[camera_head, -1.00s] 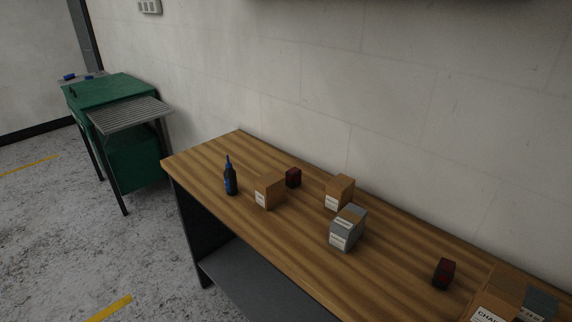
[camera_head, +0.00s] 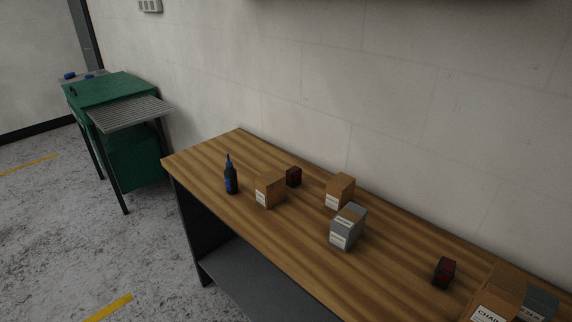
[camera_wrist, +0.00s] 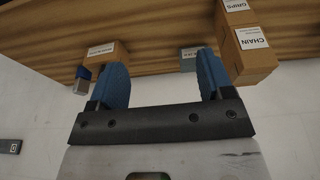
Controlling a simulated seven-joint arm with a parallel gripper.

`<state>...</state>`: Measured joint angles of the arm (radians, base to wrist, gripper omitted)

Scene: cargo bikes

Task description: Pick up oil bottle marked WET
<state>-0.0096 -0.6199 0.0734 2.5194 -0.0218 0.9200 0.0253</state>
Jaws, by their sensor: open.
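A dark bottle with a blue label and blue nozzle (camera_head: 231,178) stands upright near the left end of the wooden workbench (camera_head: 290,238) in the head view. Its marking is too small to read. My gripper (camera_wrist: 159,75) shows in the wrist view with two blue fingers spread apart and nothing between them. The bench edge and boxes lie beyond the fingers. My gripper is not seen in the head view.
A cardboard box (camera_head: 270,190) stands just right of the bottle, with a small dark red box (camera_head: 293,177) behind. Another carton (camera_head: 340,191), a grey box (camera_head: 347,228) and a dark red item (camera_head: 444,272) stand farther right. A green cabinet (camera_head: 135,160) is at left.

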